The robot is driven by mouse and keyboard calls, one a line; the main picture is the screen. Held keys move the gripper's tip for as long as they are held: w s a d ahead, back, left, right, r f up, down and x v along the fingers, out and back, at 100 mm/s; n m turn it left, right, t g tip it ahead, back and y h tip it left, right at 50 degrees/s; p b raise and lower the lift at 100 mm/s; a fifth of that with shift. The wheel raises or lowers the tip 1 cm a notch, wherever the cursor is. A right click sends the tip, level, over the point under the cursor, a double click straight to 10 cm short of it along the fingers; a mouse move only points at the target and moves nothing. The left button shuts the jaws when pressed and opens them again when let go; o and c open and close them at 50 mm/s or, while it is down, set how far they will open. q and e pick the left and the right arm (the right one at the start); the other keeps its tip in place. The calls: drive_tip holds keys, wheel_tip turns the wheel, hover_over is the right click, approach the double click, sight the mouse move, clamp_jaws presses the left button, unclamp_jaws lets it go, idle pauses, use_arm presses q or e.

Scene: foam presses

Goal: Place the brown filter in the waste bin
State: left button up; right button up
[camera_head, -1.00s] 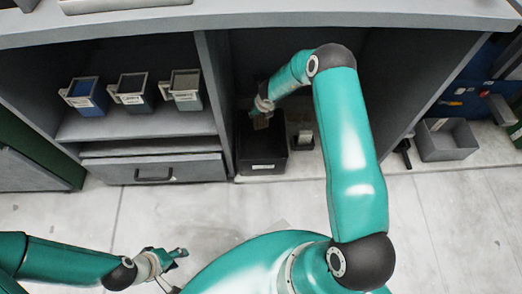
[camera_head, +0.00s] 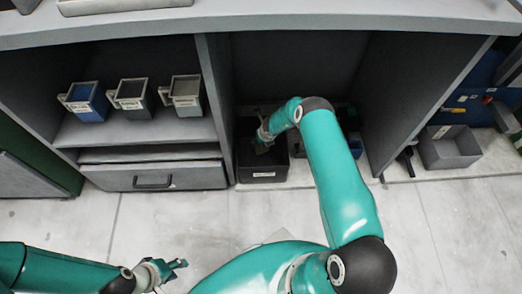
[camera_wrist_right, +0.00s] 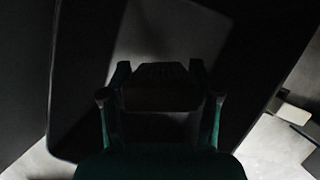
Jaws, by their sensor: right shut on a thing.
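The waste bin (camera_head: 263,174), black with a white label, stands on the floor of the open cabinet bay. My right gripper (camera_head: 262,146) is at the bin's mouth, pointing down into it. It is shut on the filter, a dark block (camera_wrist_right: 160,86) between its fingertips in the right wrist view. That view is too dark to show its brown colour. The bin's dark walls surround the block there, and I cannot tell if it touches the bottom. My left gripper (camera_head: 177,266) is open and empty above the floor, away from the cabinet.
Several labelled jugs (camera_head: 133,97) stand on the left shelf above a drawer (camera_head: 153,176). The cabinet's upright panel (camera_head: 214,100) is just left of the bin. A blue item (camera_head: 355,144) shows behind my right arm. A grey open box (camera_head: 450,147) stands at right.

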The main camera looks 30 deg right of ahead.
sight(262, 147)
wheel_tip(262, 147, down, 6)
drive_tip(key=b, duration=0.2)
drive_tip(key=shift+b, duration=0.35)
drive_tip(key=shift+r, duration=0.1)
drive_tip(key=o, duration=1.2)
